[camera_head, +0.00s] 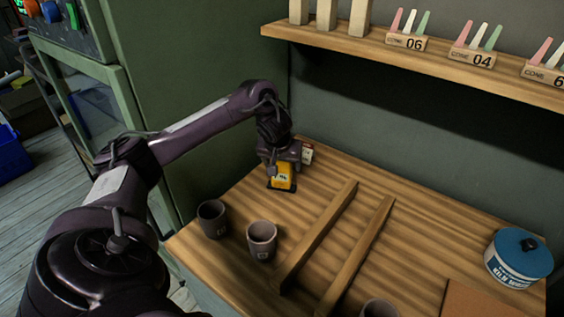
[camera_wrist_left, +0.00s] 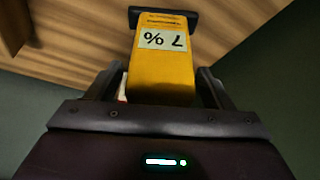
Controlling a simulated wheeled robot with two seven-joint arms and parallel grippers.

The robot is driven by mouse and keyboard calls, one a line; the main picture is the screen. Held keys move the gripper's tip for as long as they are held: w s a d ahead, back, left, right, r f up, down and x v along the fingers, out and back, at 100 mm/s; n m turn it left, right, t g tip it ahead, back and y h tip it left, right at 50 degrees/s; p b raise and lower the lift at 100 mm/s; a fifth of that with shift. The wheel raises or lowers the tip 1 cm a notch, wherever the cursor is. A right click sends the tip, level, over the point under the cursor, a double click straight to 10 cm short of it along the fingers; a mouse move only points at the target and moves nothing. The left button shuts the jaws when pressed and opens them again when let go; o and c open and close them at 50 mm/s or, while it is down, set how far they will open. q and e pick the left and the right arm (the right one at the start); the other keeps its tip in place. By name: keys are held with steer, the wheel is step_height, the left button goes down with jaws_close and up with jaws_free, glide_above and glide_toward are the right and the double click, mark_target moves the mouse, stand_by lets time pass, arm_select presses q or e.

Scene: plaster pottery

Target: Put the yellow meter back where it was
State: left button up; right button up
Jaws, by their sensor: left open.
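The yellow meter (camera_head: 281,181) stands upright on the wooden table at its back left, with a dark base at its foot. In the left wrist view the yellow meter (camera_wrist_left: 162,62) shows a label reading 7 % and lies between the two fingers. My left gripper (camera_head: 282,166) is open around the upper part of the meter; it also shows in the left wrist view (camera_wrist_left: 158,88). Whether a finger touches the meter cannot be told. My right gripper is not in view.
A small white and red object (camera_head: 307,154) is beside the gripper. Two cups (camera_head: 212,219) (camera_head: 262,241) stand in front, and another cup (camera_head: 380,308) is at the bottom edge. Two wooden bars (camera_head: 318,236) (camera_head: 356,256) lie to the right. A blue-lidded tub (camera_head: 518,262) stands far right.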

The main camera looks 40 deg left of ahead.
arm_select(q)
steer(key=shift+r, duration=0.2)
steer(key=shift+v, duration=1.1)
steer(key=p+v, duration=0.6)
steer(key=v, duration=0.3)
steer(key=shift+r+p, duration=0.35)
steer(key=shift+p, duration=0.05)
steer(key=shift+s+d, duration=0.1)
steer(key=shift+s, duration=0.05)
